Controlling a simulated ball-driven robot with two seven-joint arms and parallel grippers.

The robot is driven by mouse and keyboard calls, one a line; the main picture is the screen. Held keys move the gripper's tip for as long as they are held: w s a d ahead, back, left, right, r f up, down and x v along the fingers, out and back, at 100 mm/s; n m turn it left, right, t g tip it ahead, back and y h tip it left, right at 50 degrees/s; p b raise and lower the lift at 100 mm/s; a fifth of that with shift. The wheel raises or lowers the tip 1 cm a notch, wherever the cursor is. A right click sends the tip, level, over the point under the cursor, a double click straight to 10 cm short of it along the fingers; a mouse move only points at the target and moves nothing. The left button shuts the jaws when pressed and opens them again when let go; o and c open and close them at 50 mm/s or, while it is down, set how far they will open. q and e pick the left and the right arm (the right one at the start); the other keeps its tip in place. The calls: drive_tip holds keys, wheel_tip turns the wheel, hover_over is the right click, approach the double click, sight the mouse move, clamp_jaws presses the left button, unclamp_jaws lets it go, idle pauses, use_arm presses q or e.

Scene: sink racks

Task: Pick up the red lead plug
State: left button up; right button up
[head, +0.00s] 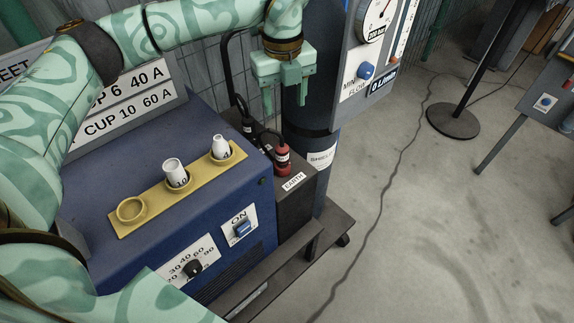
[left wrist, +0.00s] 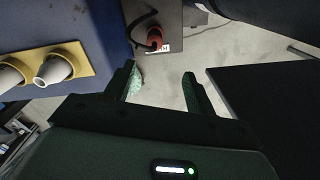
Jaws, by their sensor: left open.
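The red lead plug (head: 282,160) stands upright in the dark box at the right end of the blue machine, above a label reading EARTH. A black cable runs to its top. It also shows in the left wrist view (left wrist: 154,38), beyond the fingertips. My left gripper (head: 285,106) is open and empty, fingers pointing down, above and apart from the plug. Its two fingers also show in the left wrist view (left wrist: 159,72), with bare floor between them. My right gripper is not in view.
A black plug (head: 248,124) stands just behind the red one. The blue machine (head: 110,190) carries a yellow holder (head: 151,194) with two white cups. A dark gas cylinder (head: 306,115) and a flow panel (head: 372,50) stand close on the right. Open floor lies farther right.

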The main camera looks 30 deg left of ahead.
sight(282, 146)
use_arm(q)
drive_tip(key=f+b, duration=0.1)
drive_tip(key=f, duration=0.2)
drive_tip(key=f+b, duration=0.2)
drive_tip(key=f, duration=0.2)
drive_tip(key=s+f+b, duration=0.1)
drive_tip(key=f+b, duration=0.1)
drive_tip(key=f, duration=0.2)
drive_tip(key=shift+a, duration=0.1)
wheel_tip(282, 146, down, 3)
drive_tip(key=shift+w+r+b, duration=0.1)
drive_tip(key=shift+r+b, duration=0.05)
drive_tip(key=shift+b, duration=0.85)
wheel_tip(282, 146, down, 2)
drive_tip(key=shift+w+a+f+b, duration=0.1)
drive_tip(key=shift+b, duration=0.45)
drive_tip(key=shift+r, duration=0.2)
drive_tip(key=shift+c, duration=0.8)
drive_tip(key=c, duration=1)
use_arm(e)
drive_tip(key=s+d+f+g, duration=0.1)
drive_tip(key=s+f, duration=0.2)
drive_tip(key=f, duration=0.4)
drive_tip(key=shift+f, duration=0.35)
